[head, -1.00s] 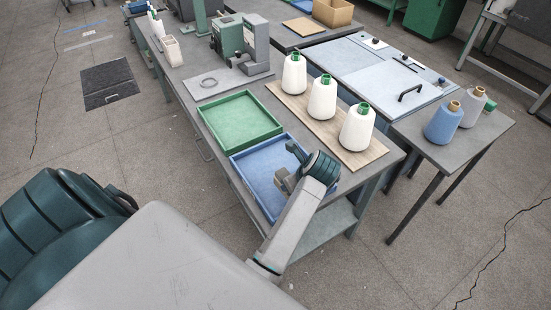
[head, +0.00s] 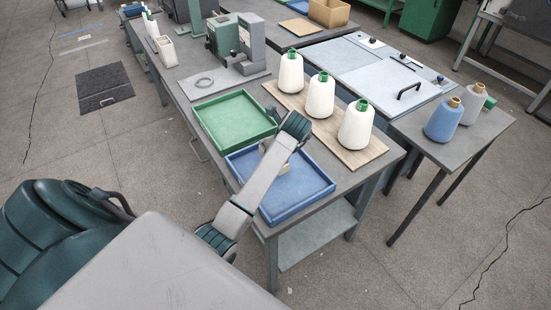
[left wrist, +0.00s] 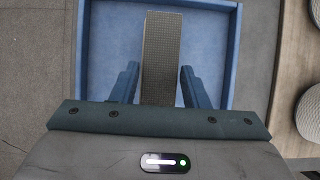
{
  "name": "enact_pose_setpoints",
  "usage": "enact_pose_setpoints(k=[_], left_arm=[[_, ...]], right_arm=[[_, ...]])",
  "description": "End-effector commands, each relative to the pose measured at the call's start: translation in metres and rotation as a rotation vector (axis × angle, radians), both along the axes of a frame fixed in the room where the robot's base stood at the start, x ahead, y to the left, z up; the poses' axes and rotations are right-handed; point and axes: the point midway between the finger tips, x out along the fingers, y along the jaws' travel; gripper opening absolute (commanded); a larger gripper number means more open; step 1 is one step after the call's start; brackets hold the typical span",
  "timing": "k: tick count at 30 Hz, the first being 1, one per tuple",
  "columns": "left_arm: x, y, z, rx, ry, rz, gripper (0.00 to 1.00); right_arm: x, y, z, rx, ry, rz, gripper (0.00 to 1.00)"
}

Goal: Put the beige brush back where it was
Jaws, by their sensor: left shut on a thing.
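My left gripper (left wrist: 159,72) is shut on the beige brush (left wrist: 161,45), which looks like a long, grey-brown textured block between the two fingers in the left wrist view. My wrist and forearm partly hide the gripper and brush there. I cannot tell whether the brush touches the tray floor. My right gripper is not in view.
The green tray (head: 233,122) adjoins the blue one and looks empty. White cones (head: 320,97) stand on a wooden board (head: 373,155) to the right. A side table (head: 470,133) holds a blue cone (head: 443,121).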

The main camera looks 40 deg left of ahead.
Motion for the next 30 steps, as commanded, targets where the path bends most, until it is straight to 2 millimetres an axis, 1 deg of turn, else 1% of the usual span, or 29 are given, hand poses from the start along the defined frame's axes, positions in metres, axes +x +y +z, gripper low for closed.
enact_pose_setpoints(k=[3, 7, 9, 16, 20, 21, 23, 24, 30], left_arm=[[-0.001, 0.000, -0.017, 0.000, 0.002, 0.000, 0.00], [-0.001, 0.000, -0.033, 0.000, 0.000, 0.000, 0.00], [-0.001, 0.000, -0.035, 0.000, 0.000, 0.000, 0.00], [-0.001, 0.000, -0.033, 0.000, 0.000, 0.000, 0.00], [-0.001, -0.001, -0.037, 0.000, 0.000, 0.000, 0.00], [-0.001, -0.001, -0.036, 0.000, 0.000, 0.000, 0.49], [-0.001, -0.001, -0.036, 0.000, 0.000, 0.000, 0.61], [-0.001, -0.001, -0.036, 0.000, 0.000, 0.000, 0.63], [-0.001, -0.001, -0.036, 0.000, 0.000, 0.000, 0.63]], right_arm=[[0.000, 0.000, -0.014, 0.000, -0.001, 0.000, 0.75], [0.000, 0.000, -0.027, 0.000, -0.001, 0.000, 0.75], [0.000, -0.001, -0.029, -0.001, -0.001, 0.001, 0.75], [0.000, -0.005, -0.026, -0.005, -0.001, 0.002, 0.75], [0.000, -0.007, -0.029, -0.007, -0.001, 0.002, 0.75], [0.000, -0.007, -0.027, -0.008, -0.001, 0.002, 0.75], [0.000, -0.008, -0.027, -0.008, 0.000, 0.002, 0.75], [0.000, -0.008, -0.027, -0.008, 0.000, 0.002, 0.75], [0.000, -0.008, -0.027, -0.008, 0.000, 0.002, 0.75]])
